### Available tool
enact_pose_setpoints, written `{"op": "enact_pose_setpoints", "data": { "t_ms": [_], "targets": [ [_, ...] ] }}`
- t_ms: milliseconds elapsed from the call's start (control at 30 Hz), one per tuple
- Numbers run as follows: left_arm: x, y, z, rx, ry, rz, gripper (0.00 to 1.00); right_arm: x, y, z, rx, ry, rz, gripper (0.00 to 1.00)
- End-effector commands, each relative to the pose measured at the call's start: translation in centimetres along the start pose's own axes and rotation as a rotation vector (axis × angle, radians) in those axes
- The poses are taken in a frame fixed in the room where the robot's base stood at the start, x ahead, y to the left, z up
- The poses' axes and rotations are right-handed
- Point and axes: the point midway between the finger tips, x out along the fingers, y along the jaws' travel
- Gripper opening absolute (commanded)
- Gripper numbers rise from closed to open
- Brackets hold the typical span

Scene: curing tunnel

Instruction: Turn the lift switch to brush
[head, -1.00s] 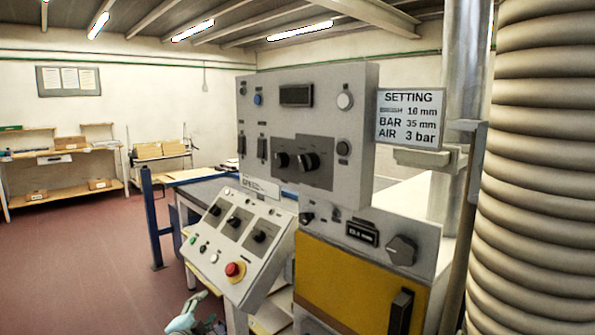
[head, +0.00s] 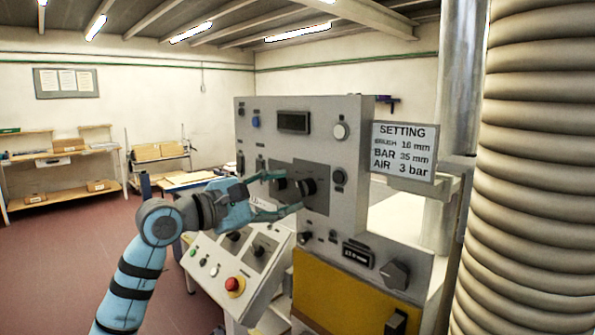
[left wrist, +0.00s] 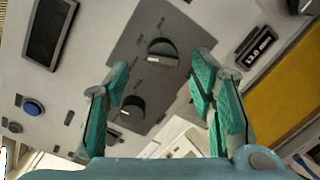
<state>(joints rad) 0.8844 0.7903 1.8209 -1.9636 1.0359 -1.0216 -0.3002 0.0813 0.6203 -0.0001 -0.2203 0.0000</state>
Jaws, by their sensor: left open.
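Two dark rotary knobs sit side by side on a dark plate of the upper grey control panel (head: 352,160): the left knob (head: 280,184) and the right knob (head: 307,187). Their labels are too small to read, so I cannot tell which is the lift switch. My left gripper (head: 284,192) is open in front of this plate, its fingers reaching towards the knobs. In the left wrist view the right knob (left wrist: 162,53) shows between the open fingertips, and the left knob (left wrist: 131,113) lies lower between the fingers. Neither knob is visibly gripped. My right gripper is out of view.
A setting sign (head: 404,151) lists brush, bar and air values. Below are a small display (head: 358,254), a big grey knob (head: 395,275) and a yellow panel (head: 345,290). A sloped console with a red button (head: 235,286) stands below my arm. A ribbed duct (head: 535,170) fills the right.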

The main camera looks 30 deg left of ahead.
Motion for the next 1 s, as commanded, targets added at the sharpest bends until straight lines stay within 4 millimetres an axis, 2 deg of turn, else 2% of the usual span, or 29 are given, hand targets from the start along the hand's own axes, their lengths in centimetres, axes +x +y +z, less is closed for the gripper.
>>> {"op": "enact_pose_setpoints", "data": {
  "t_ms": [33,100,200,533,833,1000],
  "targets": [
    [1.1,0.3,0.4,-0.006,-0.004,-0.002,0.51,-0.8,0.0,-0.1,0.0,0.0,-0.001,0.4],
    [2.4,0.1,0.2,-0.005,-0.002,-0.002,0.51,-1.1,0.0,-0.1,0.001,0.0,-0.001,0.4],
    [3.6,0.0,0.1,-0.003,-0.001,-0.001,0.51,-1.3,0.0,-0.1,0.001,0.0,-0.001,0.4],
    [4.2,-0.2,-0.1,-0.001,0.001,-0.002,0.51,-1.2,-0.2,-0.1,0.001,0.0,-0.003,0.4],
    [4.2,-0.2,-0.1,-0.002,0.0,-0.002,0.03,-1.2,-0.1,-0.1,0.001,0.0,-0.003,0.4],
    [4.2,-0.2,-0.1,-0.008,-0.001,-0.001,0.02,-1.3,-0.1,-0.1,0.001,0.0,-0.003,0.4]
  ]
}}
